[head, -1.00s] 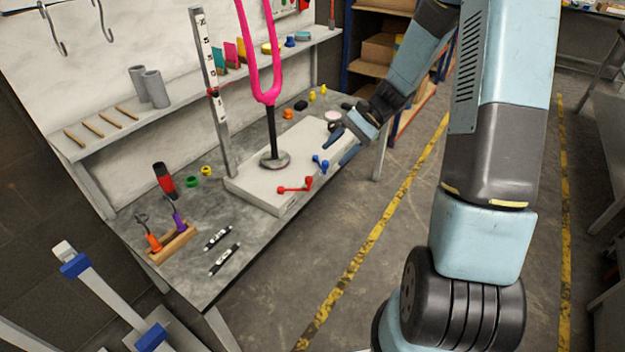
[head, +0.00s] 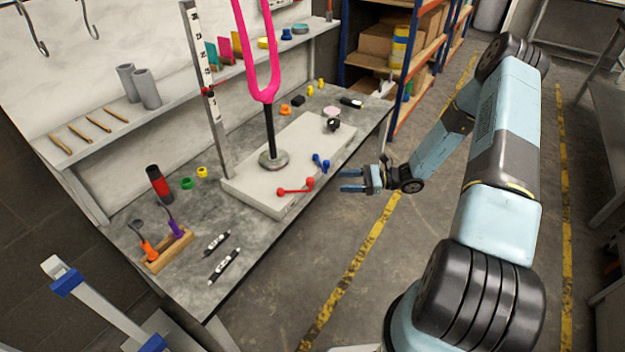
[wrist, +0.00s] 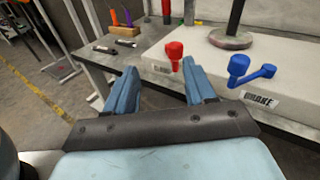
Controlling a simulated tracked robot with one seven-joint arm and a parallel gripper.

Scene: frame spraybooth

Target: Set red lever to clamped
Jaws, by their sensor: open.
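The red lever (head: 296,187) is on the front side of the pale base block (head: 240,190), its arm lying to the left with a ball at its end in the head view. It also shows in the wrist view (wrist: 174,55), seen more end-on, between and beyond my fingertips. A blue lever (head: 321,163) is to its right; in the wrist view it (wrist: 250,72) is right of my fingers, above a partly readable label. My gripper (head: 352,181) is open and empty, off the bench's front edge, to the right of the red lever and apart from it.
A pink fork-shaped frame (head: 264,70) stands on a black post on the block. A measuring post (head: 205,90) stands beside it. Two black-and-white markers (head: 222,265) and a wooden tool holder (head: 170,250) lie at the bench's left. The floor in front is clear.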

